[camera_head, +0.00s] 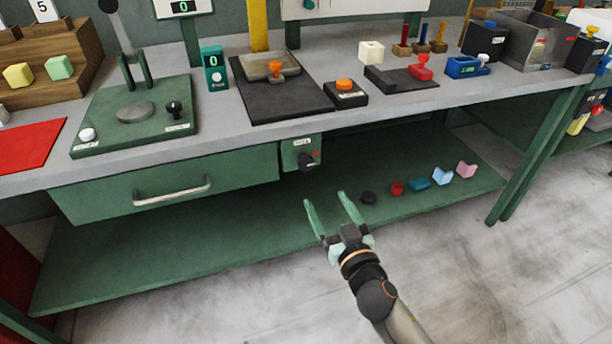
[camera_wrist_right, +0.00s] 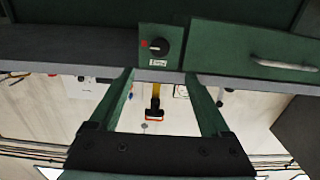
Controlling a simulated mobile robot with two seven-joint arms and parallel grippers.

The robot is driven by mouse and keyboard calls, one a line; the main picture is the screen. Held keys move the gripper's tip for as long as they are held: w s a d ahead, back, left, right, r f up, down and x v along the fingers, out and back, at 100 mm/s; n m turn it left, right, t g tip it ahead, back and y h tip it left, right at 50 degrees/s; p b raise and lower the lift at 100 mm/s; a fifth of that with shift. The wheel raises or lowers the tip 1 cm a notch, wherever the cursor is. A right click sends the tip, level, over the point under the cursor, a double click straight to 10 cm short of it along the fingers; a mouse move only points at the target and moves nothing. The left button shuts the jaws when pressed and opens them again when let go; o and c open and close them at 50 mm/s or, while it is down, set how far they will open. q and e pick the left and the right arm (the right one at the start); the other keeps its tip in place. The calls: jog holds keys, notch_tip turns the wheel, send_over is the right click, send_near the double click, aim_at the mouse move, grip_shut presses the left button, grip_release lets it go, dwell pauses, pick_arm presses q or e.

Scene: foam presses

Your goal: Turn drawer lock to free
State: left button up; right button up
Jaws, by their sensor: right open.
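The drawer lock is a small green panel (camera_head: 290,151) under the bench top, just right of the green drawer (camera_head: 120,196) with its pale bar handle. Its black knob (camera_head: 308,160) has a red mark beside it; the label is too small to read. The knob also shows in the right wrist view (camera_wrist_right: 161,47), just beyond the fingertips. The drawer looks shut. My right gripper (camera_head: 324,197) is open and empty, its green fingers pointing toward the lock from below and in front, apart from the knob. My left gripper is not in view.
The bench top (camera_head: 215,127) overhangs the lock. A lower green shelf (camera_head: 205,235) holds a black disc (camera_head: 368,198), a red piece (camera_head: 397,188) and several other small parts. The floor (camera_head: 480,270) in front is clear.

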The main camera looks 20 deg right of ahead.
send_near(307, 164)
jog(key=w, duration=0.7)
jog(key=shift+a, duration=0.1)
jog(key=shift+w, duration=0.55)
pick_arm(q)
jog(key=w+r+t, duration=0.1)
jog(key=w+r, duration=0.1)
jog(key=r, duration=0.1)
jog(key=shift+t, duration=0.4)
pick_arm(e)
jog(key=shift+w, duration=0.15)
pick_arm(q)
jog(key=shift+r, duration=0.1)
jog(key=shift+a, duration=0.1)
pick_arm(e)
grip_shut()
